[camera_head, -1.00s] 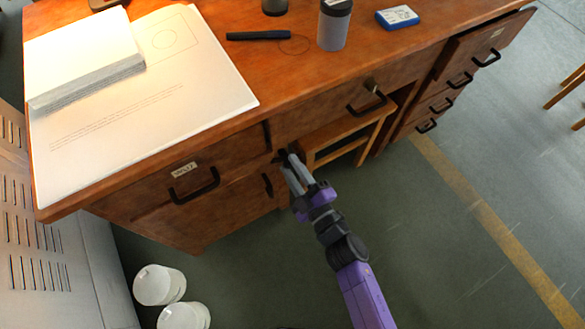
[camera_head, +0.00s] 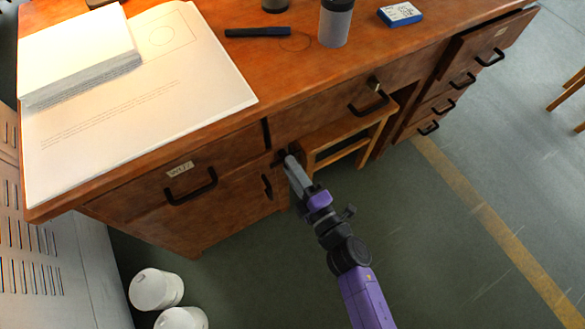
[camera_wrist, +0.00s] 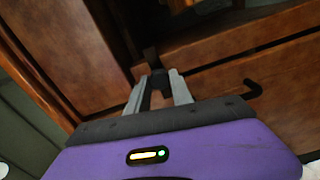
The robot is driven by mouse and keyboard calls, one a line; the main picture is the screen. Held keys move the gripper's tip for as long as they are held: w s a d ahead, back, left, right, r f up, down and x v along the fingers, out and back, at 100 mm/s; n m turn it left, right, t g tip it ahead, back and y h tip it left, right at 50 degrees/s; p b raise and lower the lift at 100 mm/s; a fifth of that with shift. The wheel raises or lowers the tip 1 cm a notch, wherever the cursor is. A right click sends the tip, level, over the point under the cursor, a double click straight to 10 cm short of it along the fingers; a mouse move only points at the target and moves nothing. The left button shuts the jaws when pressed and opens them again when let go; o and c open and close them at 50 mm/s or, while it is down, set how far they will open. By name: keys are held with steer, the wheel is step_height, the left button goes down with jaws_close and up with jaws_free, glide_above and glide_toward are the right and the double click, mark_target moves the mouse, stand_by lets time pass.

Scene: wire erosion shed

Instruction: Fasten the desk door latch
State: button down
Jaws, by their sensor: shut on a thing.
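The wooden desk door (camera_head: 225,215) is the lower left panel of the desk, below a labelled drawer, with a dark handle (camera_head: 267,186) near its right edge. The handle also shows in the wrist view (camera_wrist: 238,91). The small dark latch (camera_head: 279,158) is at the door's upper right corner, mostly hidden by my fingertips. My gripper (camera_head: 289,158) reaches it from the front right. In the wrist view my gripper (camera_wrist: 158,77) has its two grey fingers closed on the dark latch piece (camera_wrist: 158,97) between them. Whether the latch is fastened cannot be told.
The desktop (camera_head: 280,75) holds a paper stack (camera_head: 80,55), a large sheet, a dark pen (camera_head: 258,32), a grey container (camera_head: 334,25) and a blue box (camera_head: 400,14). A wooden stool (camera_head: 345,140) stands in the kneehole right of my gripper. White tubs (camera_head: 155,289) stand lower left.

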steer(key=c, duration=1.1)
jaws_free()
steer(key=p+v, duration=0.1)
steer(key=v, duration=0.7)
steer(key=shift+w, duration=0.1)
